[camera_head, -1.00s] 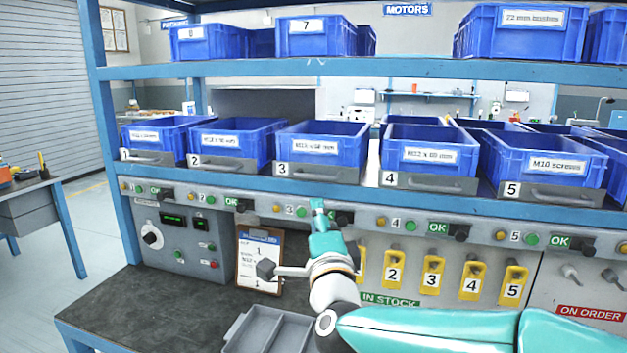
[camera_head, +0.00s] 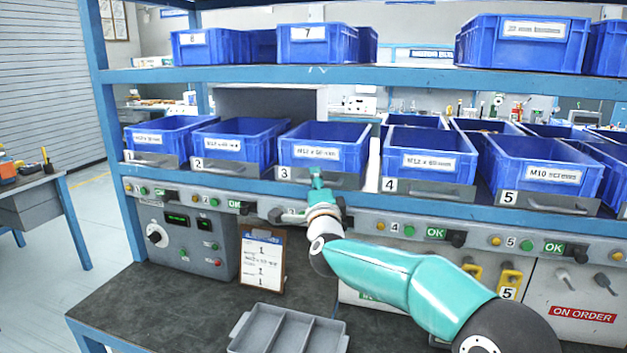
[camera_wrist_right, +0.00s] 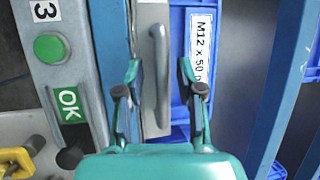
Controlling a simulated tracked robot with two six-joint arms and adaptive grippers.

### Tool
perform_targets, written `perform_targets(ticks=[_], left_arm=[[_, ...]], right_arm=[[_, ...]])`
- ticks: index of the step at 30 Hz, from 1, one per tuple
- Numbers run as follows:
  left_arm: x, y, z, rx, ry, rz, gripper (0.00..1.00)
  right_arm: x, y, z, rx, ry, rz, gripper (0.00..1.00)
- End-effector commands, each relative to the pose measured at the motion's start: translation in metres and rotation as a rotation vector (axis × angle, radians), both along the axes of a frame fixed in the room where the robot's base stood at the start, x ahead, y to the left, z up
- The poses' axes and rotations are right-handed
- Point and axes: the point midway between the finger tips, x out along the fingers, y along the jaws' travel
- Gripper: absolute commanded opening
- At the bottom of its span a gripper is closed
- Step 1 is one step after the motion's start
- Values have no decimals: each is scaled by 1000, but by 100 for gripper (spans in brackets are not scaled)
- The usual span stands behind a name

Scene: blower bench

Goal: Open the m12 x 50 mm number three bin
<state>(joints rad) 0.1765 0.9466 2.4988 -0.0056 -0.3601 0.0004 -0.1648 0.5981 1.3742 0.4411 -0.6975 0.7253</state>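The number three bin (camera_head: 358,152) is a blue box with a white label. It sits on the middle shelf, and its grey front plate (camera_head: 350,181) carries a "3". In the right wrist view its label reads "M12 x 50", cut off at the edge, and its grey bar handle (camera_wrist_right: 159,75) runs up the picture. My right gripper (camera_head: 316,176) is in front of that plate. In the right wrist view the gripper (camera_wrist_right: 159,68) is open, with one finger on each side of the handle and gaps visible. My left gripper is not in view.
Bin two (camera_head: 236,147) and bin four (camera_head: 430,160) stand on either side. A control strip with a green button (camera_wrist_right: 50,47) and an OK sign (camera_wrist_right: 69,104) runs below the shelf. An upper shelf (camera_head: 420,78) is above. A grey divided tray (camera_head: 285,332) lies on the bench below.

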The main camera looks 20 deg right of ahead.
Motion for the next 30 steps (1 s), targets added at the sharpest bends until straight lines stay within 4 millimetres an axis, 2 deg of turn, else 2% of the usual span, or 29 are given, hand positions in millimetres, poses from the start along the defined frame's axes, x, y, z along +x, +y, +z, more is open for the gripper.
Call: perform_targets(ticks=[8,15,24,25,30], left_arm=[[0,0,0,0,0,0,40],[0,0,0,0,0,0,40],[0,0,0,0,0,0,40],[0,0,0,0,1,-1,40],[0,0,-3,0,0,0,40]], right_arm=[[1,-1,0,0,0,0,37],[1,-1,0,0,1,-1,0],[1,-1,-2,0,3,0,0],[2,9,-2,1,3,5,0],[-1,6,-4,0,6,6,0]])
